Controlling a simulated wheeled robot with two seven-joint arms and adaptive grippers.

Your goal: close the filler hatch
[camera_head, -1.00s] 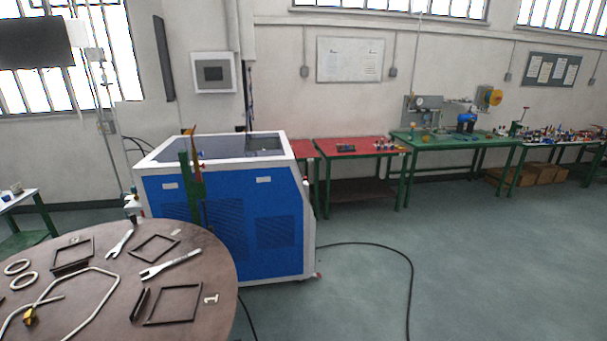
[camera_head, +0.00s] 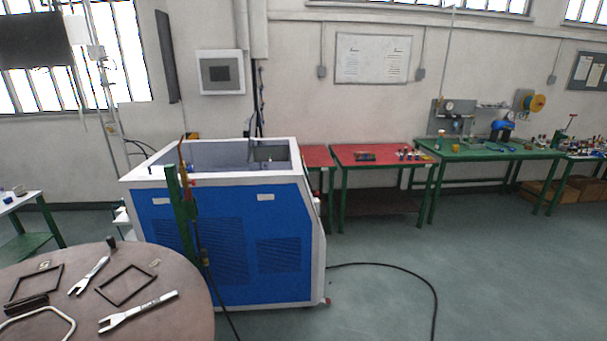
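The gas generator is a blue cabinet (camera_head: 222,232) with a white frame, standing left of the middle in the head view. Its top is open to a grey interior (camera_head: 222,162). A small upright dark part (camera_head: 250,127) stands at the rear of the top and may be the raised hatch; it is too small to be sure. A green post (camera_head: 181,207) with a torch-like tool stands in front of the cabinet's left part. Neither of my grippers shows in the view.
A round brown table (camera_head: 160,300) with wrenches and square frames stands at the lower left, close to the cabinet. A black cable (camera_head: 400,270) runs over the floor to the right. Red (camera_head: 385,155) and green (camera_head: 480,152) workbenches line the wall.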

